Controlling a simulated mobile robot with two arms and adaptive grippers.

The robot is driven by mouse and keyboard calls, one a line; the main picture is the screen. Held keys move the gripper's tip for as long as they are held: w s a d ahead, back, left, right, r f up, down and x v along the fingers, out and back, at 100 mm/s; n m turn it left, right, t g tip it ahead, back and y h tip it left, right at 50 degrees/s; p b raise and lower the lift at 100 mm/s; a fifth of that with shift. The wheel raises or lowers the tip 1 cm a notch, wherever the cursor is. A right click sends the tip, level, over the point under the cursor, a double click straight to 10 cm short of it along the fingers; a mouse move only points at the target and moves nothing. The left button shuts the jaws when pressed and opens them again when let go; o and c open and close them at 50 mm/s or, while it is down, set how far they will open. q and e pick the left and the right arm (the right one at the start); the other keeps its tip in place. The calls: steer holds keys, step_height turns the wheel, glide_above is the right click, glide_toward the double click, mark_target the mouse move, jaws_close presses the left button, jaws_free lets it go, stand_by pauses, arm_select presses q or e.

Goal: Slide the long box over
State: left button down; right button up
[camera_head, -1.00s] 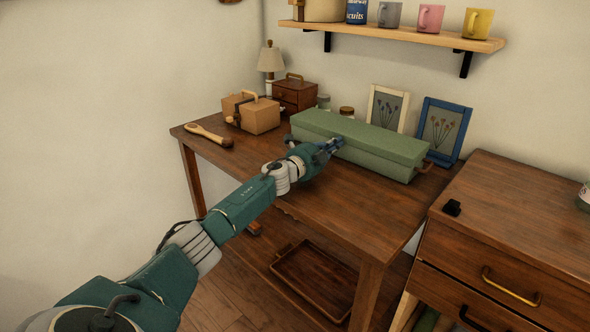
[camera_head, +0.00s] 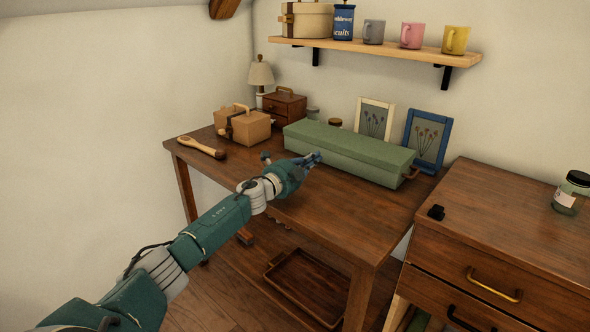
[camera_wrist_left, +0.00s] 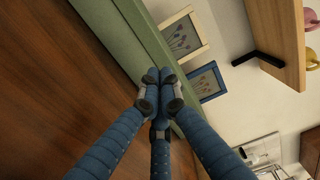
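The long box (camera_head: 360,155) is green with a lidded top and lies lengthwise along the back of the wooden table (camera_head: 330,215). A brown handle (camera_head: 411,173) shows at its right end. My left gripper (camera_head: 317,157) is in front of the box's long front side, left of its middle. In the left wrist view its blue fingers (camera_wrist_left: 160,76) come together at the tips, with nothing seen between them. The box's green side (camera_wrist_left: 115,30) is just beyond the tips; I cannot tell whether they touch it. My right gripper is not in view.
Two picture frames, one cream (camera_head: 374,118) and one blue (camera_head: 428,138), stand behind the box. A tan case (camera_head: 250,127), a brush (camera_head: 203,147) and a small drawer chest (camera_head: 285,106) are to its left. The table's front is clear. A dresser (camera_head: 500,230) stands at right.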

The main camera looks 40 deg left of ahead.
arm_select(q)
steer(key=shift+s+a+f, duration=0.1)
steer(key=shift+s+f, duration=0.25)
steer(key=shift+s, duration=0.2)
steer(key=shift+s+a+f, duration=0.1)
steer(key=shift+s+f, duration=0.2)
steer(key=shift+s, duration=0.2)
steer(key=s, duration=0.3)
steer(key=shift+s+r, duration=0.25)
steer(key=shift+s, duration=0.7)
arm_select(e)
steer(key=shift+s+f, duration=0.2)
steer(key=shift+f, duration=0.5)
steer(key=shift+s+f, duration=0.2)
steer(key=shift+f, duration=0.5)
arm_select(q)
steer(key=shift+f, duration=0.1)
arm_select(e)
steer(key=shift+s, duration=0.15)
